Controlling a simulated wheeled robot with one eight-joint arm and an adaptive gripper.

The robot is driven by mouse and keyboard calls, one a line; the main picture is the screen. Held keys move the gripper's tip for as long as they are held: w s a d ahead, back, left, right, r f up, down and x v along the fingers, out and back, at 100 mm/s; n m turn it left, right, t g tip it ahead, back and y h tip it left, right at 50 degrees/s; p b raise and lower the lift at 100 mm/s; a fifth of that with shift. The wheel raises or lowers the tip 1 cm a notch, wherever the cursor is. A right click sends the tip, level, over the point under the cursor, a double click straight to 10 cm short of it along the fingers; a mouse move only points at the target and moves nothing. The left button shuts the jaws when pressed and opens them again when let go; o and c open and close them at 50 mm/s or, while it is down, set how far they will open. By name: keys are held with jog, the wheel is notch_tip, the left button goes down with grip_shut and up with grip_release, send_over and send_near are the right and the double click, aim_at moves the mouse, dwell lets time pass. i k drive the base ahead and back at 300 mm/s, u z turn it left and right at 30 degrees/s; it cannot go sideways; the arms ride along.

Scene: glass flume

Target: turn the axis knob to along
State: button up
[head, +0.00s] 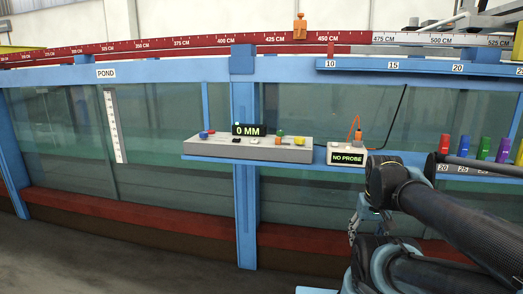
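A long grey control console (215,147) sits on the blue shelf of the flume, left of my arm. It bears small coloured controls, including a blue one (204,135), a yellow one (299,141) and a black one (236,140). Which control is the axis knob, and how it is set, is too small to tell. A white box (335,147) reading "NO PROBE" stands right of the console, with an orange cable at its top. My gripper (354,226) seems to hang in front of and below the box, apart from the controls; its fingers are unclear.
A display (249,130) reads "0 MM" on the console. Several coloured pieces (483,148) stand in a numbered rack at the right, partly behind my arm. A blue upright post (246,220) stands below the console. The floor (110,255) in front is clear.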

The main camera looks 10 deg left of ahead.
aim_at(204, 135)
jog(key=u, duration=1.35)
jog(key=k, duration=1.2)
jog(key=u, duration=0.35)
jog(key=i, duration=1.65)
jog(key=z, duration=0.55)
